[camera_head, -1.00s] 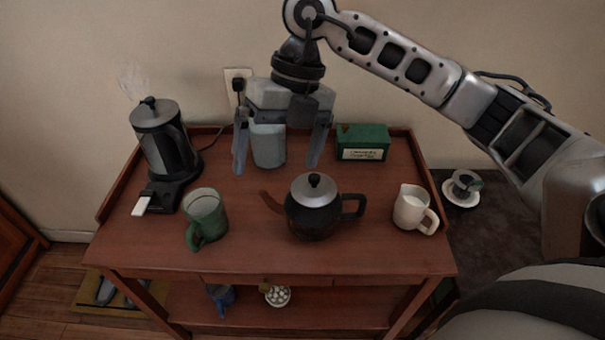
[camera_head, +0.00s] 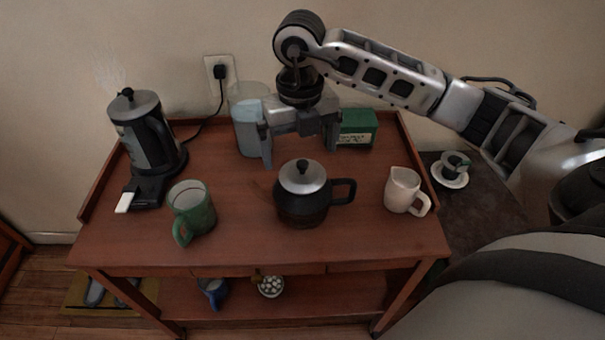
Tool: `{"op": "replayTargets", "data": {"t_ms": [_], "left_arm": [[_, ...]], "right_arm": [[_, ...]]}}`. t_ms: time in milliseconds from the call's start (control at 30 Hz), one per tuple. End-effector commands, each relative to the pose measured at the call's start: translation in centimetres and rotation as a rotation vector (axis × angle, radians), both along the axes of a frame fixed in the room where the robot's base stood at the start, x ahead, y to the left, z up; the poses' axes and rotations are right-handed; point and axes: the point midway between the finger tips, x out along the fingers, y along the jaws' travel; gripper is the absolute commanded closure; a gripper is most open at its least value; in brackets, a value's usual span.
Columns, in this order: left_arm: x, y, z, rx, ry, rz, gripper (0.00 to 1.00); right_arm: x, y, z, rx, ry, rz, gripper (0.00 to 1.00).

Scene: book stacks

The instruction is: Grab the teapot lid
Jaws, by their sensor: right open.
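The teapot lid (camera_head: 302,175) is silver-grey with a black knob. It sits on the dark teapot (camera_head: 303,209), which stands upright near the middle of the wooden table with its handle to the right. My right gripper (camera_head: 299,154) is open and empty, pointing down above and just behind the teapot. Its two fingers are spread to the left and right of the lid's knob in the picture, apart from the lid. My left gripper is not in view.
A blue-grey canister (camera_head: 248,135) and a green box (camera_head: 357,128) stand behind my gripper. A green mug (camera_head: 190,210) and an electric kettle (camera_head: 143,135) are at left, a cream pitcher (camera_head: 400,190) at right. The table's front strip is clear.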

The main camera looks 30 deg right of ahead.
Motion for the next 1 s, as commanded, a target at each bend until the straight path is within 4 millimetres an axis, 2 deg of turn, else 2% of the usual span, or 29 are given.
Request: {"op": "replayTargets", "data": {"t_ms": [200, 300, 567, 667, 900, 933, 1000], "left_arm": [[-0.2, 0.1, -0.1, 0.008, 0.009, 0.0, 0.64], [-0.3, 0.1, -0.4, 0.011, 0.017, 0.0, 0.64], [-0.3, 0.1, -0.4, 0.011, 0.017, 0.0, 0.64], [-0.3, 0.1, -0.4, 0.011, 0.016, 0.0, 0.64], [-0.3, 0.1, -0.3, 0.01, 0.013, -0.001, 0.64], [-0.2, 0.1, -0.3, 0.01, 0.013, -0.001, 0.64], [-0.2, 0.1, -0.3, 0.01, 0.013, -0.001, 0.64]], "right_arm": [[-0.2, -0.4, -3.4, -0.001, 0.005, -0.002, 0.01], [-0.2, -0.4, -4.3, -0.001, 0.004, -0.001, 0.01], [-0.2, -0.4, -4.5, 0.0, 0.001, 0.0, 0.01], [-0.2, -0.4, -4.5, -0.001, 0.001, 0.0, 0.26], [-0.2, -0.4, -4.6, 0.0, 0.004, 0.0, 0.93], [-0.2, -0.4, -4.6, 0.0, 0.004, 0.0, 1.0], [-0.3, -0.3, -4.7, -0.001, 0.005, 0.0, 1.0]]}}
